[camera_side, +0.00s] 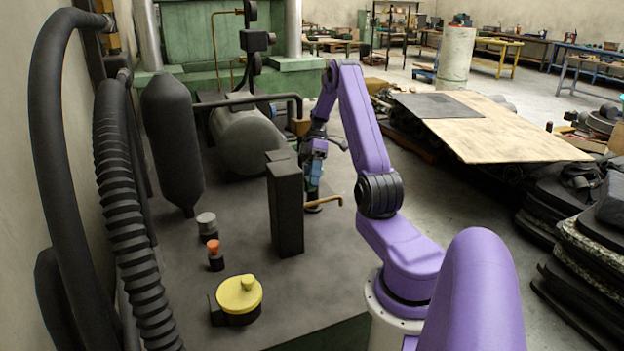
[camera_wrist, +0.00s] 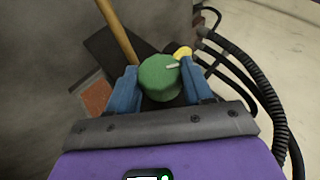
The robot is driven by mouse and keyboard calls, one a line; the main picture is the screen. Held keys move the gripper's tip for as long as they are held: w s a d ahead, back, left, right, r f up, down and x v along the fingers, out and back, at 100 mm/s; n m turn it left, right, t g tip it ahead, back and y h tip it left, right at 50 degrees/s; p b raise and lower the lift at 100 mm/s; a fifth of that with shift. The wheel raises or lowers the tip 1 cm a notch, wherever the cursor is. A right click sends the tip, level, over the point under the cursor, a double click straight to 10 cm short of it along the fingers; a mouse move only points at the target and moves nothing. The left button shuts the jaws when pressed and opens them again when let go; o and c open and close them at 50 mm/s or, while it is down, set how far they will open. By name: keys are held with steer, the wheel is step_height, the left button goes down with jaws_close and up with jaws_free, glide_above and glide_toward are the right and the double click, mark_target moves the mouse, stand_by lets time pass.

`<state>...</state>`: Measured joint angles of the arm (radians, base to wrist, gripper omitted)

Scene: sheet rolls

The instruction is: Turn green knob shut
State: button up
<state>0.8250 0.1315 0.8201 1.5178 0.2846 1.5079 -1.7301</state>
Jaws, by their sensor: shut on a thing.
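The green knob (camera_wrist: 160,78) shows in the wrist view between the blue fingers of my gripper (camera_wrist: 161,84), one on its left and one on its right. My gripper is shut on it. A pale pointer mark on the knob's top points right and slightly up in that view. In the side view my gripper (camera_side: 313,182) reaches down to the dark work surface just right of a tall black box. I cannot make out the green knob in the side view.
The tall black box (camera_side: 286,207) stands close left of my gripper. A copper pipe (camera_side: 325,201) is close by on the right. A yellow knob (camera_side: 238,294), an orange knob (camera_side: 215,248) and a grey knob (camera_side: 207,222) stand nearer left. Thick black hoses (camera_side: 125,200) line the wall.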

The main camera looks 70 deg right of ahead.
steer(key=shift+w+d+f+m+g+y, duration=0.1)
steer(key=shift+m+g+y, duration=0.1)
steer(key=shift+g+y, duration=0.5)
steer(key=shift+d+f+m+g+y, duration=0.1)
steer(key=shift+m+g+y, duration=0.1)
steer(key=shift+g+y, duration=0.45)
steer(key=shift+y, duration=0.35)
steer(key=o, duration=1)
steer(key=shift+o, duration=0.2)
